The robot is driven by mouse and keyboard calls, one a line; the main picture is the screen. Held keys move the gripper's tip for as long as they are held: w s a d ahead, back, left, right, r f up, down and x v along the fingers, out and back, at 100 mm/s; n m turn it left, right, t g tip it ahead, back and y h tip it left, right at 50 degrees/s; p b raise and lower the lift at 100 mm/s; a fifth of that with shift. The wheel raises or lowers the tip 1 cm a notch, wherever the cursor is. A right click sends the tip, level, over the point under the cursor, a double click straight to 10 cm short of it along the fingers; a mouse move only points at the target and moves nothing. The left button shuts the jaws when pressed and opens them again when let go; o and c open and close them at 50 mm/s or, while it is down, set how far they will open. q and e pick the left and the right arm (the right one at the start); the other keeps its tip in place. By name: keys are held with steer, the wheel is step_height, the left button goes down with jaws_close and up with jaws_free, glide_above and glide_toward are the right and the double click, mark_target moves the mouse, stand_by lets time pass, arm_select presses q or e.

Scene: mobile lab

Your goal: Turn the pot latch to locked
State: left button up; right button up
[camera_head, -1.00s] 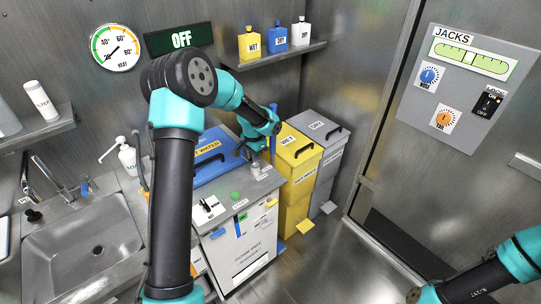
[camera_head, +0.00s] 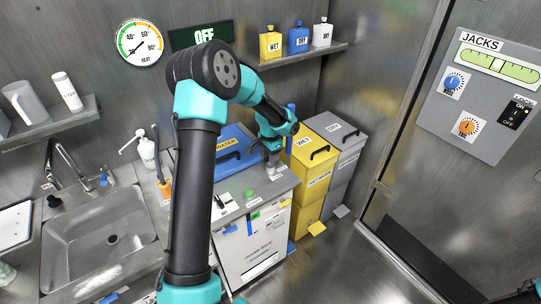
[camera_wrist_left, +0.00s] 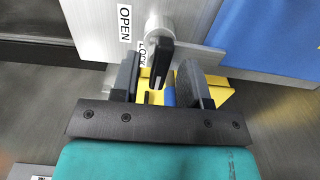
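The latch (camera_wrist_left: 161,62) is a black lever on a round silver pivot in the left wrist view. In the head view my left gripper (camera_head: 272,164) is at the right end of the counter, beside the blue WATER lid (camera_head: 232,160), and hides the latch. My right gripper is out of view.
Yellow WET bin (camera_head: 318,165) and grey DRY bin (camera_head: 345,140) stand close right of the gripper. A sink (camera_head: 95,235) and soap bottle (camera_head: 147,152) are left. A shelf (camera_head: 300,57) with bottles hangs behind. Open floor lies front right.

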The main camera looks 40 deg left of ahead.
arm_select(q)
steer(key=shift+r, duration=0.1)
step_height(320, 180, up, 17)
stand_by(0.8)
stand_by(0.4)
steer(key=s+d+f+n+t+h, duration=0.1)
steer(key=s+d+f+h, duration=0.1)
steer(key=d+f, duration=0.75)
steer(key=s+d+f+h, duration=0.15)
steer(key=d+f, duration=0.45)
steer(key=f, duration=0.7)
steer(key=s+d+f+n, duration=0.2)
steer(key=s+d+f, duration=0.2)
steer(key=s+f, duration=0.3)
steer(key=s+d+f+n, duration=0.2)
steer(key=s+d+f, duration=0.2)
steer(key=s+f, duration=0.3)
steer(key=s, duration=0.5)
steer(key=shift+s+n, duration=0.35)
steer(key=shift+n, duration=0.05)
